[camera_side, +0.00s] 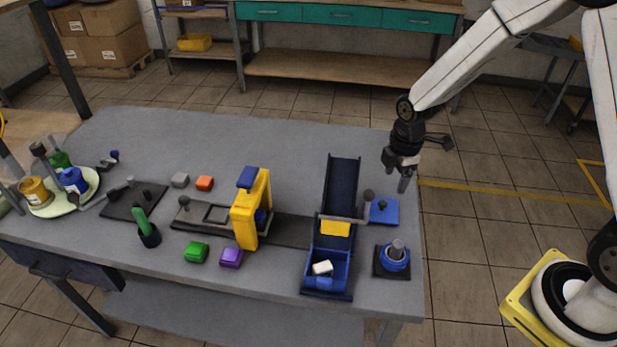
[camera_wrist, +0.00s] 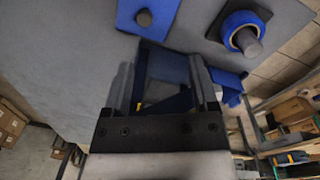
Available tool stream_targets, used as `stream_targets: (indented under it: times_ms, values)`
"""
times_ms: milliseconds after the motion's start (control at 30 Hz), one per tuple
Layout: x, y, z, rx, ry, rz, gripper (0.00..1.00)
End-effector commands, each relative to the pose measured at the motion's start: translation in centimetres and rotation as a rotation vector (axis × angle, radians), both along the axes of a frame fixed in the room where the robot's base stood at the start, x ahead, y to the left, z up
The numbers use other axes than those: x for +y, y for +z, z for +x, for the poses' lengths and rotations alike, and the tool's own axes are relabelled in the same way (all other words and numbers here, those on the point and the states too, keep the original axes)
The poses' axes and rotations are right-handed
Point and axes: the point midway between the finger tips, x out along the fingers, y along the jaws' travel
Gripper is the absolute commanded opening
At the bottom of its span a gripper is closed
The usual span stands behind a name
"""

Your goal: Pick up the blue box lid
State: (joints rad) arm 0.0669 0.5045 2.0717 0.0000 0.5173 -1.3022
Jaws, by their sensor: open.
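The blue box lid (camera_side: 388,216) is a flat blue square with a small dark knob. It lies on the table near the right edge, beside the dark ramp. In the wrist view the lid (camera_wrist: 163,20) is at the top, partly cut off by the frame edge, with its round knob visible. My gripper (camera_side: 403,178) is above the table's right edge, higher than the lid and a little to its right, not touching it. In the wrist view my gripper (camera_wrist: 163,75) has its two fingers apart. Dark and blue shapes show between and behind them, and I cannot tell what they are.
A dark ramp (camera_side: 341,185) ends in a blue open box (camera_side: 318,285) holding a white piece. A blue ring on a dark base (camera_side: 394,257) stands in front of the lid. A yellow press (camera_side: 248,215) stands further left. The table's back is clear.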

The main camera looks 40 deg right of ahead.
Motion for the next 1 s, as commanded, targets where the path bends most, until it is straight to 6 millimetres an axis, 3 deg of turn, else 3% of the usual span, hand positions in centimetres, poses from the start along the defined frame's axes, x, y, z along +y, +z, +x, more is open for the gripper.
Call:
stream_targets:
  times_ms: [333,667,1000]
  values:
    - [-0.8,-2.6,2.2,0.045,0.308,-0.005,0.75]
    - [-0.9,-3.0,2.3,0.049,0.337,-0.005,0.75]
    - [-0.9,-5.2,2.4,0.05,0.336,-0.004,0.75]
